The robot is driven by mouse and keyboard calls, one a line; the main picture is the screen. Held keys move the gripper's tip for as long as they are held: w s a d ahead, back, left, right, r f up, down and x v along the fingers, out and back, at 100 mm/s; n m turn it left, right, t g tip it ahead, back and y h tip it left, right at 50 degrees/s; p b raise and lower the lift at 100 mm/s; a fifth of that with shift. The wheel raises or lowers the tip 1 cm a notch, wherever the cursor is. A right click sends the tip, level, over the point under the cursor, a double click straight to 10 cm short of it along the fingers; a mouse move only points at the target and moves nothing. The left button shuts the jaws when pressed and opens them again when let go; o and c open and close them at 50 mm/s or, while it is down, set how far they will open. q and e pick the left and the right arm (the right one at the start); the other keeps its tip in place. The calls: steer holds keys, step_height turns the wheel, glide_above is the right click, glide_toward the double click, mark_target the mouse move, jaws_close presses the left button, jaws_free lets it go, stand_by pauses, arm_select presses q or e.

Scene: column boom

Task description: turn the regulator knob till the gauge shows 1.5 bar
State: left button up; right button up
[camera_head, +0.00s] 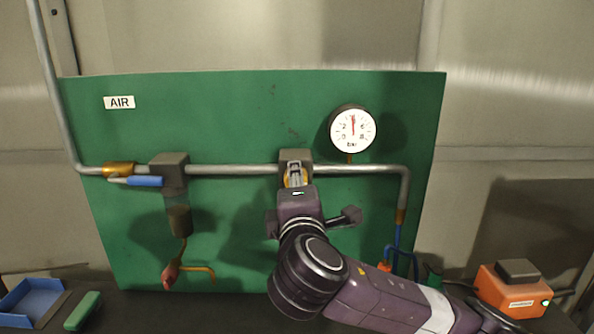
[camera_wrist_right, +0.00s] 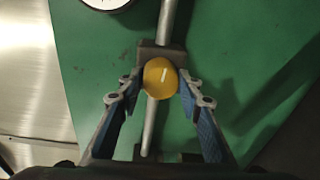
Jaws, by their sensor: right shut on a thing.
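The regulator knob (camera_wrist_right: 160,77) is round and yellow with a white mark on its face. It sits on the dark regulator block (camera_head: 296,156) in the pipe on the green panel. My right gripper (camera_wrist_right: 161,86) is shut on the knob, one finger on each side. In the head view the gripper and wrist hide most of the knob. The round white gauge (camera_head: 352,131), marked bar, is up and right of the regulator. Its red needle points almost straight up, at about 4. In the wrist view only the gauge's edge shows. My left gripper is not in view.
Left on the green panel (camera_head: 240,110) are a valve with a blue lever (camera_head: 145,181) and a hanging filter bowl (camera_head: 179,220). An orange box (camera_head: 512,292) stands at the lower right. A blue tray (camera_head: 32,302) and green block (camera_head: 84,311) lie at the lower left.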

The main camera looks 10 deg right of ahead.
steer(key=shift+a+f+n+h+p, duration=0.1)
steer(key=shift+n+h+p, duration=0.2)
steer(key=shift+n+p, duration=4)
steer(key=shift+f, duration=0.1)
steer(key=o, duration=1.2)
steer(key=shift+c, duration=0.2)
steer(key=v, duration=1.2)
steer(key=shift+r, duration=0.25)
